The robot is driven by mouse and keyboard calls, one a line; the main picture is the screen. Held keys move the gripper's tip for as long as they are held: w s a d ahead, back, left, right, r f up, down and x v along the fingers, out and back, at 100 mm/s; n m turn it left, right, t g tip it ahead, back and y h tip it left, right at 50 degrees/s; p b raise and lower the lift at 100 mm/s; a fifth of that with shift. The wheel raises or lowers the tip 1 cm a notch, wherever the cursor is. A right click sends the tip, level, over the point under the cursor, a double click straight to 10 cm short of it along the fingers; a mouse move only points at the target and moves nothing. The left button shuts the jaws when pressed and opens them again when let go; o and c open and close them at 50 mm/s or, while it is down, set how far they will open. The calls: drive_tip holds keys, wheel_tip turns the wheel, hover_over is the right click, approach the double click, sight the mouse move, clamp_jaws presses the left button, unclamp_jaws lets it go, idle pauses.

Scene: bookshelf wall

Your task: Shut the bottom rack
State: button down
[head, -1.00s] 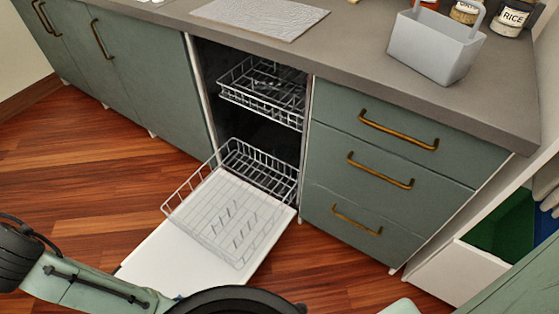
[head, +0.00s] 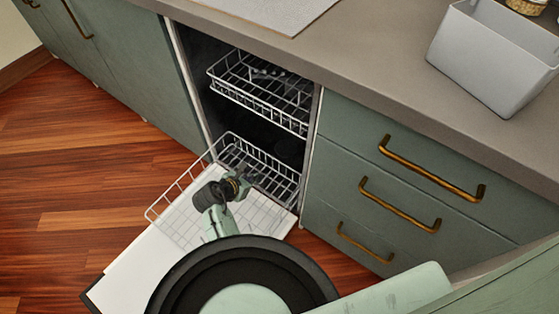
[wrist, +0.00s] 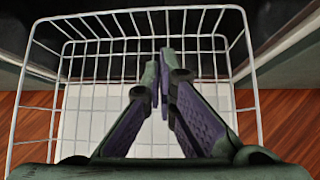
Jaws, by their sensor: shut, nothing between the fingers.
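The bottom rack (head: 270,168) is a white wire basket, pulled well out of the dishwasher over its lowered white door (head: 135,262). Its back end is still within the dark opening. It looks empty around my gripper, but my arm hides part of it. My gripper (head: 247,180) hangs over the middle of the rack. In the wrist view my gripper (wrist: 161,72) has its two fingers together with nothing between them, pointing toward the far wire wall of the rack (wrist: 140,11). I cannot tell whether the fingers touch any wire.
The upper rack (head: 262,90) sits inside the dishwasher above. Drawers with brass handles (head: 400,204) stand to the right, and a green cabinet front (head: 110,70) to the left. A grey caddy (head: 495,60) is on the counter (head: 350,65). Wooden floor (head: 70,160) is open at left.

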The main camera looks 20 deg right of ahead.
sight(283, 167)
drive_tip(key=shift+g, duration=0.4)
drive_tip(key=x, duration=0.3)
drive_tip(key=s+x, duration=0.1)
drive_tip(key=x, duration=0.3)
drive_tip(key=s+d+b+x, duration=0.1)
drive_tip(key=x, duration=0.3)
drive_tip(key=shift+d+f, duration=0.2)
drive_tip(key=shift+f, duration=0.1)
drive_tip(key=shift+w+d, duration=0.8)
drive_tip(key=shift+d, duration=0.25)
drive_tip(key=shift+w+d, duration=0.5)
drive_tip(key=shift+d, duration=0.1)
drive_tip(key=shift+w+d, duration=0.3)
drive_tip(key=shift+d, duration=0.15)
drive_tip(key=w+d+b, duration=0.7)
drive_tip(key=w+d, duration=0.6)
drive_tip(key=d, duration=0.5)
drive_tip(key=shift+w+d, duration=0.2)
drive_tip(key=shift+d, duration=0.1)
